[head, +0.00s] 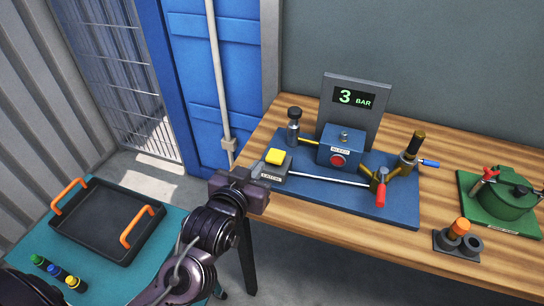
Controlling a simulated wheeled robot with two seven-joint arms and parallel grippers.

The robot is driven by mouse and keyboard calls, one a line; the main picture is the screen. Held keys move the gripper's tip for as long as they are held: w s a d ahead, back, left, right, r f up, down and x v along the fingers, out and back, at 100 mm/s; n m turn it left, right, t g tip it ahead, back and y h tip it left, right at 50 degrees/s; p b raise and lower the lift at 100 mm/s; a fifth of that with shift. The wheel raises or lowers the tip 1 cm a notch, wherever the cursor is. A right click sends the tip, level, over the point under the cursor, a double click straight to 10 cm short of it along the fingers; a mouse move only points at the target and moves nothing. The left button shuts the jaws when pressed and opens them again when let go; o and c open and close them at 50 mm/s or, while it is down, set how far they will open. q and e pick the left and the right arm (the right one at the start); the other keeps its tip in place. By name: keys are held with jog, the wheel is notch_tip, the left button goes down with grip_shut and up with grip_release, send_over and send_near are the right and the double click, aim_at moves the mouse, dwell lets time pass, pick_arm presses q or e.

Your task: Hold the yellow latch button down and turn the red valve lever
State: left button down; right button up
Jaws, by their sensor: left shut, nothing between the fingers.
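The yellow latch button (275,156) sits on top of a small grey box labelled LATCH, at the left end of the blue base plate (325,207). The red valve lever (381,195) hangs toward the front of the plate on a brass fitting; a pale rod (330,179) runs between it and the latch box. My left gripper (258,167) is shut and empty, at the left side of the latch box, beside and slightly below the yellow button. Whether its tips touch the box I cannot tell. My right gripper is out of view.
A blue box (341,147) with a red button and a display (355,97) reading 3 BAR stand behind the rod. A blue-handled valve (430,163), a green pot (505,199) and an orange-capped holder (459,230) are right. A black tray (107,243) is left.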

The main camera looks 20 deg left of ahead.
aim_at(271, 159)
pick_arm(q)
jog(key=shift+r, duration=0.2)
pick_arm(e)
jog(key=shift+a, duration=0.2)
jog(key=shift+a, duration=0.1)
pick_arm(q)
jog(key=shift+w, duration=0.1)
